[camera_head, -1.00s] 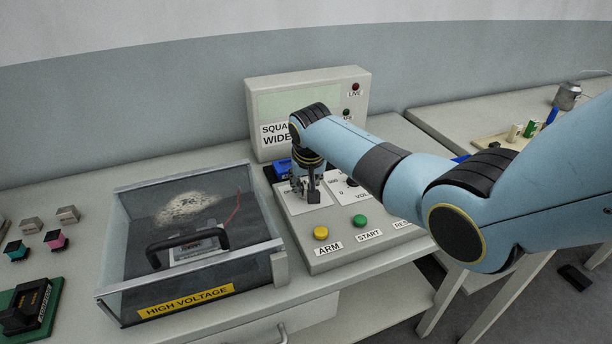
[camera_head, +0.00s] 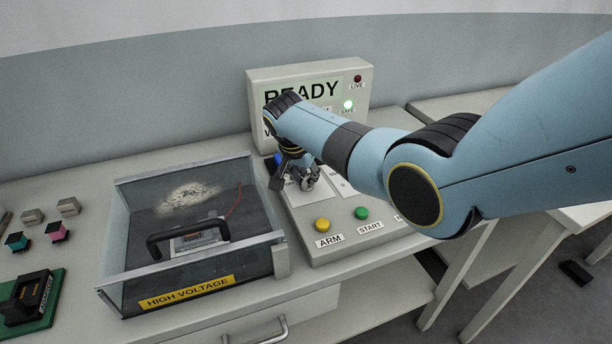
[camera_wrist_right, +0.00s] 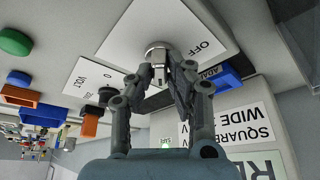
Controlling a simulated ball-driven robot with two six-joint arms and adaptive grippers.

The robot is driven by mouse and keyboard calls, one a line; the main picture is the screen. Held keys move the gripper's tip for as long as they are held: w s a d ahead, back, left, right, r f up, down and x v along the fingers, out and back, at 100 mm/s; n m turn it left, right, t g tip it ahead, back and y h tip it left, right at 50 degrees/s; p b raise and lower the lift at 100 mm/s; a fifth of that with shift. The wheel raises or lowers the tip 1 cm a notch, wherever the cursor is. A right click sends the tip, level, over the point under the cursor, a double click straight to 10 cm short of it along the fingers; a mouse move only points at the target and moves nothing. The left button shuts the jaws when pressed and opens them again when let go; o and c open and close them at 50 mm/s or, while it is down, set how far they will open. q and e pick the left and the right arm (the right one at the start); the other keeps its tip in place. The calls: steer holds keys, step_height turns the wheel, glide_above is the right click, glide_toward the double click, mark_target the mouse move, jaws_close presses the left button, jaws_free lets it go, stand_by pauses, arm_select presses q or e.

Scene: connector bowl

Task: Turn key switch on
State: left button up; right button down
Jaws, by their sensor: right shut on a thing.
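The key switch sits on a white label plate (camera_wrist_right: 130,27) marked OFF on the control panel (camera_head: 335,252). My right gripper (camera_head: 303,182) is over this plate in the head view. In the right wrist view my right gripper (camera_wrist_right: 165,72) is shut on the key (camera_wrist_right: 158,53), at the round metal lock in the plate. The fingers hide most of the key. The display (camera_head: 330,88) reads READY, partly behind my right arm, and a green lamp (camera_head: 348,105) marked SAFE is lit. My left gripper is not in view.
A yellow ARM button (camera_head: 322,225) and a green START button (camera_head: 361,213) are on the panel's front. A clear HIGH VOLTAGE box (camera_head: 195,235) with a black handle stands left of the panel. Small coloured blocks (camera_head: 56,231) lie at far left.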

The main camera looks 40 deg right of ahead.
steer(key=shift+w, duration=0.1)
steer(key=c, duration=1.3)
jaws_free()
steer(key=v, duration=1.2)
steer(key=shift+r, duration=0.1)
